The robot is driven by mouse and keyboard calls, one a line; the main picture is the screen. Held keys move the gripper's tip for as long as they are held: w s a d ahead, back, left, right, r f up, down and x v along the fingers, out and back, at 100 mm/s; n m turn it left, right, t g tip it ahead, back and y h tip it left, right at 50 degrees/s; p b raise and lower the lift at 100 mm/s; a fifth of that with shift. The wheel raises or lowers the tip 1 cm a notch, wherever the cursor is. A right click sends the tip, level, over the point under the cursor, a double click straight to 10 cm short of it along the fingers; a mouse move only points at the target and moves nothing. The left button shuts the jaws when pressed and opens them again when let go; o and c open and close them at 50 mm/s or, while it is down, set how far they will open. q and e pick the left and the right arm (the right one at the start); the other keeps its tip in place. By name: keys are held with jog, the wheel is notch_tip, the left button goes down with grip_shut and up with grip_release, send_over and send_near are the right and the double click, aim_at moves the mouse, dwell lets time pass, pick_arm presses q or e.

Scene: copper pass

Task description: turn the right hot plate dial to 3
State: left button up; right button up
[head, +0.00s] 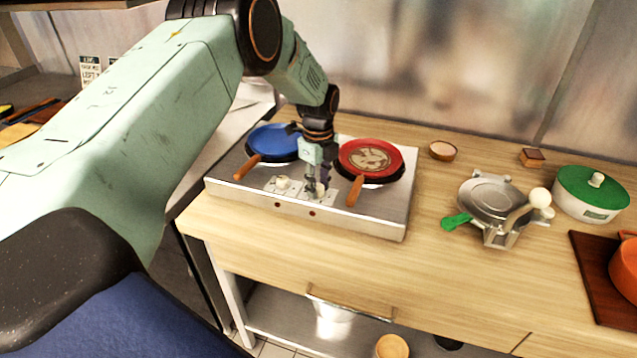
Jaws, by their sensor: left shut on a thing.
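The hot plate (372,221) is a silver two-burner unit on the wooden counter. A blue pan (268,141) sits on its left burner and a red pan (385,152) with a pale emblem on its right burner. The left dial (283,183) is a pale knob on a plate between the pan handles. My left gripper (317,187) points down at the right dial, beside the red pan's wooden handle. It is shut on the right dial, which its fingers mostly hide. The dial's setting cannot be read. My right gripper is out of view.
An orange pot (625,268) sits on a dark board. The counter's front middle is clear.

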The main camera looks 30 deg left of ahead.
pick_arm(q)
grip_shut()
